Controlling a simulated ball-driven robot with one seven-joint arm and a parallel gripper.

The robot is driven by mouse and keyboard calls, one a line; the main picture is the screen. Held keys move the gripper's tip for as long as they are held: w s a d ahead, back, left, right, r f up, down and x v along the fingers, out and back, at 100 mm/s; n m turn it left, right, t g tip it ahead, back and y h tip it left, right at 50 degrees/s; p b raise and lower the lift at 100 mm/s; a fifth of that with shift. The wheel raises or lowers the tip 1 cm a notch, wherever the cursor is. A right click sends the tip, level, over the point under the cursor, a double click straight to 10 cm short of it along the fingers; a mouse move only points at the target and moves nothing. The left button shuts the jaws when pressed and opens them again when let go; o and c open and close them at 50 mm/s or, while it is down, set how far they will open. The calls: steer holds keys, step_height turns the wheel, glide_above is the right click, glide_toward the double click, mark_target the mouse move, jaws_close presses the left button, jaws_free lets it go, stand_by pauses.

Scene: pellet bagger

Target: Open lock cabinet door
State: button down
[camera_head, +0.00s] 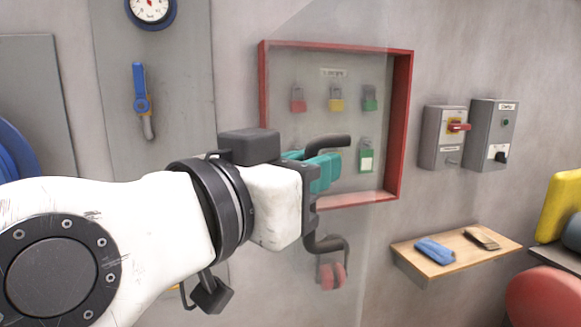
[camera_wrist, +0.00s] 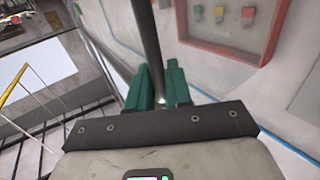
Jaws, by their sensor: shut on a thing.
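The lock cabinet (camera_head: 403,125) is a red-framed box on the wall with several small padlocks inside, red (camera_head: 298,100), yellow (camera_head: 336,100) and green (camera_head: 369,100). Its frame also shows in the wrist view (camera_wrist: 231,51). A faint clear door panel (camera_head: 350,25) reaches beyond the frame and seems to stand out from the wall; its angle is hard to judge. My gripper (camera_head: 325,170), with teal fingers, is shut on the dark bar door handle (camera_head: 330,141). In the wrist view the handle (camera_wrist: 147,35) runs between the fingers (camera_wrist: 158,88). The handle's middle is hidden in the head view.
Right of the cabinet are two grey switch boxes (camera_head: 445,136) (camera_head: 492,135). Below them a wooden shelf (camera_head: 465,246) holds a blue item (camera_head: 435,251). A yellow railing (camera_wrist: 30,85) stands at the wrist view's left. A red item (camera_head: 333,276) shows below the handle.

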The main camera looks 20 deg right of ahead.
steer(key=shift+w, duration=0.1)
steer(key=c, duration=1.2)
jaws_free()
steer(key=shift+c, duration=0.2)
steer(key=b+v, duration=0.1)
steer(key=v, duration=0.9)
steer(key=shift+s+a+b, duration=0.25)
steer(key=shift+b, duration=0.15)
steer(key=shift+a, duration=0.1)
